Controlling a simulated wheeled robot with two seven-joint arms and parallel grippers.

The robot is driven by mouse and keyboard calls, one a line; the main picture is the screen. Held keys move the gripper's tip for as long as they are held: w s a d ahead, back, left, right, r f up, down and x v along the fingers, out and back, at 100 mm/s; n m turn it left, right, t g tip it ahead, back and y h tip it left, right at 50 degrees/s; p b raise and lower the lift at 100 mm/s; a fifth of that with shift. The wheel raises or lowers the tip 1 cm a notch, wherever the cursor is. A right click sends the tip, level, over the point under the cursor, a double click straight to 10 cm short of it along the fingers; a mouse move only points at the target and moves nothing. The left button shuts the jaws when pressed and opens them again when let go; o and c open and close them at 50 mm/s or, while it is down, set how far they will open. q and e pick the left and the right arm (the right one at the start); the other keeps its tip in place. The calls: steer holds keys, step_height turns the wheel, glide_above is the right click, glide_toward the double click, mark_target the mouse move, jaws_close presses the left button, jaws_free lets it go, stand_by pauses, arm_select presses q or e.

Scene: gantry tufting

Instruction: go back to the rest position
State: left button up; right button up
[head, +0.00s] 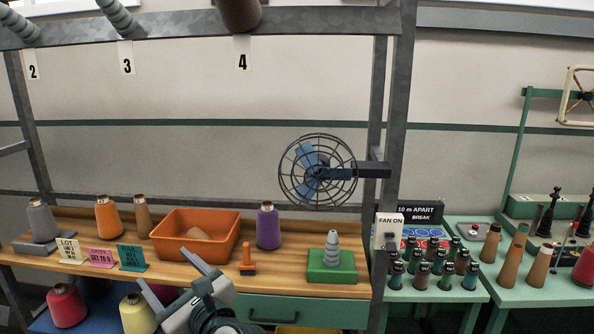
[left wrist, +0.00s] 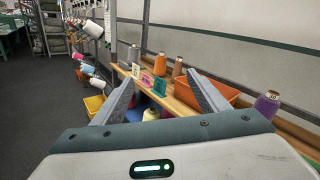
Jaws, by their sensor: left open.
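My left gripper (head: 178,275) shows at the bottom of the head view, in front of the wooden shelf (head: 330,290). Its two fingers are spread apart with nothing between them. In the left wrist view the open fingers (left wrist: 165,100) point toward the shelf, and the orange tray (left wrist: 218,88) is partly behind the right finger. My right gripper is in neither view.
On the shelf stand an orange tray (head: 166,236), a purple cone (head: 268,228), an orange stamp (head: 248,262) and a green block (head: 332,272) with a grey stepped peg. A caged fan (head: 317,172) is mounted on the post. Red (head: 66,306) and yellow cones (head: 138,314) stand lower.

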arm_select(q)
steer(key=w+d+f+h+b, duration=0.15)
steer(key=w+f, duration=0.25)
steer(key=f, duration=0.9)
steer(key=w+d+f+h+b, duration=0.1)
steer(key=w+f+h, duration=0.2)
steer(key=f, duration=0.9)
steer(key=s+f+n+g+h+b, duration=0.15)
steer(key=s+f, duration=0.25)
steer(key=f, duration=1.2)
steer(key=s+f+n+g+h+b, duration=0.1)
steer(key=s+f+n+g+h, duration=0.15)
steer(key=f, duration=1.35)
steer(key=s+f+n+g+h+b, duration=0.25)
steer(key=s+f+n+g, duration=0.35)
steer(key=s+f, duration=1.8)
steer(key=s+a+f+n, duration=0.1)
steer(key=s+f+n, duration=0.2)
steer(key=s, duration=0.7)
steer(key=s+a+f+n+g+h+b, duration=0.1)
steer(key=s+f+n, duration=0.3)
steer(key=s, duration=0.6)
steer(key=s+a+f+n+b, duration=0.1)
steer(key=s+f+n, duration=0.3)
steer(key=s, duration=0.6)
step_height(320, 180, down, 2)
steer(key=shift+f+g+h, duration=0.2)
steer(key=shift+g+h, duration=0.2)
